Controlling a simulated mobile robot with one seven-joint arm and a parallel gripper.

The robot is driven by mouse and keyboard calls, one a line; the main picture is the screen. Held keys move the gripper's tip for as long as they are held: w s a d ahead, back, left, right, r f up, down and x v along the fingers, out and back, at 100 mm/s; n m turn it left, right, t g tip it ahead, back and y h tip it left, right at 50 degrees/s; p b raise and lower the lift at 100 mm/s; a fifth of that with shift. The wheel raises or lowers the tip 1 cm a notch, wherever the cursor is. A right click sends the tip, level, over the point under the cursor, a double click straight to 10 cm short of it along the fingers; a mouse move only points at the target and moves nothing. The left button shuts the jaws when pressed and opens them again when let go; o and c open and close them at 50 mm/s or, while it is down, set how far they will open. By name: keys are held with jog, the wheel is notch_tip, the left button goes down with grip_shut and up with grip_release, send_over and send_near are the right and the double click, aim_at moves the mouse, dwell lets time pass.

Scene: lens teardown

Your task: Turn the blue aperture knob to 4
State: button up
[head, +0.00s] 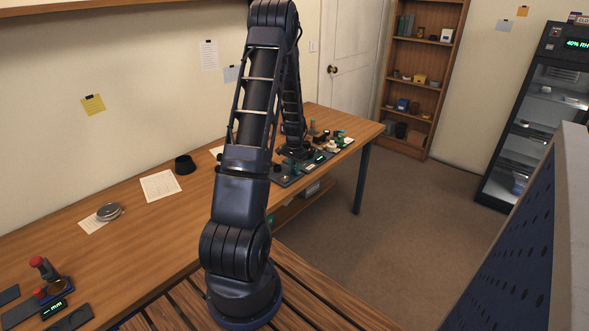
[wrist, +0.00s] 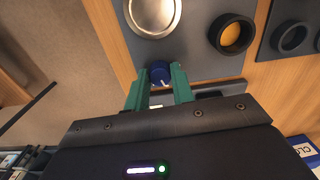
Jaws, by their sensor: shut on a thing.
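The blue aperture knob (wrist: 161,70) sits near the edge of a dark grey panel (wrist: 197,62) in the wrist view. A short white mark shows on its side facing my gripper; I cannot read any scale numbers around it. My gripper (wrist: 159,80) has its two green fingers on either side of the knob and is shut on it. The fingers hide parts of the knob's sides. In the head view my own arm covers much of the bench, and I cannot make out the knob there.
A round silver disc (wrist: 153,14) lies on the panel just beyond the knob. A black ring with an orange centre (wrist: 232,34) is to its right, with another dark ring (wrist: 293,38) farther right. The wooden bench (head: 130,235) holds papers and a black cup (head: 185,165).

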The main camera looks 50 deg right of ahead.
aim_at(294, 170)
jog(key=n, duration=0.6)
dwell(0.3)
jog(key=shift+n, duration=0.3)
jog(key=o, duration=1)
notch_tip(294, 170, up, 11)
dwell(0.6)
